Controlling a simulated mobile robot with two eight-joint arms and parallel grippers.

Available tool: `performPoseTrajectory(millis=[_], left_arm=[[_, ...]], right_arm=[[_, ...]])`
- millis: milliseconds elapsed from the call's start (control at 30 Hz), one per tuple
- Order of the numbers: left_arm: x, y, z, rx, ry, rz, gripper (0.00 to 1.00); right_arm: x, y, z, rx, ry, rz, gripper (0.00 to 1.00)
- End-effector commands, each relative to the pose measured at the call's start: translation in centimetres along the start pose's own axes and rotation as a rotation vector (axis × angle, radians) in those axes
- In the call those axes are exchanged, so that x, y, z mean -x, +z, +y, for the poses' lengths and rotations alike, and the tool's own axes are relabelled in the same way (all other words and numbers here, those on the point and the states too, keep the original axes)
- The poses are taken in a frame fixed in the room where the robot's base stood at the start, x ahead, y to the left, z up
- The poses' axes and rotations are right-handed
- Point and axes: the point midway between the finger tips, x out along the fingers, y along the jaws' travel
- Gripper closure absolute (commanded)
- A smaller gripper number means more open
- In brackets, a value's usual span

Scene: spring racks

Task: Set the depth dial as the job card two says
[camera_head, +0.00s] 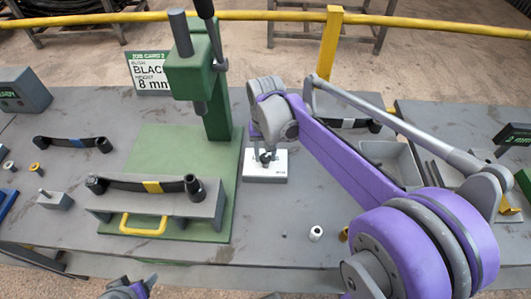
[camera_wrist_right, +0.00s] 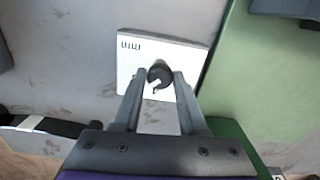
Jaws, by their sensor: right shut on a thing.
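The job card two (camera_head: 148,72) stands behind the press and reads BLACK and 8 mm. The depth dial is a dark round knob (camera_wrist_right: 159,75) on a white plate (camera_wrist_right: 132,70) marked "mm"; the plate also shows in the head view (camera_head: 264,178), right of the green press base. A pale notch shows on the knob, toward the lower side in the wrist view. Scale numbers cannot be read. My right gripper (camera_wrist_right: 159,84) reaches down from above and is shut on the knob. My left gripper (camera_head: 130,291) is only partly seen at the bottom edge; its jaws are unclear.
The green press (camera_head: 200,75) stands left of the dial. A grey fixture (camera_head: 155,203) with a yellow handle carries a dark spring arm with a yellow band. A white bush (camera_head: 316,233) stands at front right. A grey tray (camera_head: 393,160) lies behind my right arm.

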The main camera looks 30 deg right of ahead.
Motion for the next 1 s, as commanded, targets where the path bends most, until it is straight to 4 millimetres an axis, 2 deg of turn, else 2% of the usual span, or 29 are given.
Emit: performPoseTrajectory(millis=[300, 700, 733, 867, 1000], left_arm=[[0.00, 0.01, 0.00, 0.000, 0.000, 0.000, 0.26], [0.00, 0.01, 0.00, 0.000, 0.000, 0.000, 0.26], [0.00, 0.01, 0.00, 0.000, 0.000, 0.000, 0.26], [-0.01, 0.01, 0.00, 0.000, 0.000, 0.000, 0.26], [0.00, 0.01, 0.00, 0.000, 0.000, 0.000, 0.26]], right_arm=[[0.01, -0.01, -0.01, -0.068, 0.000, 0.000, 1.00], [0.01, -0.01, -0.01, -0.072, 0.000, 0.000, 1.00], [0.01, -0.01, -0.01, -0.072, 0.000, 0.000, 0.53], [0.01, -0.01, -0.01, -0.072, 0.000, 0.000, 0.30], [0.01, -0.01, -0.01, -0.071, 0.000, 0.000, 0.29]])
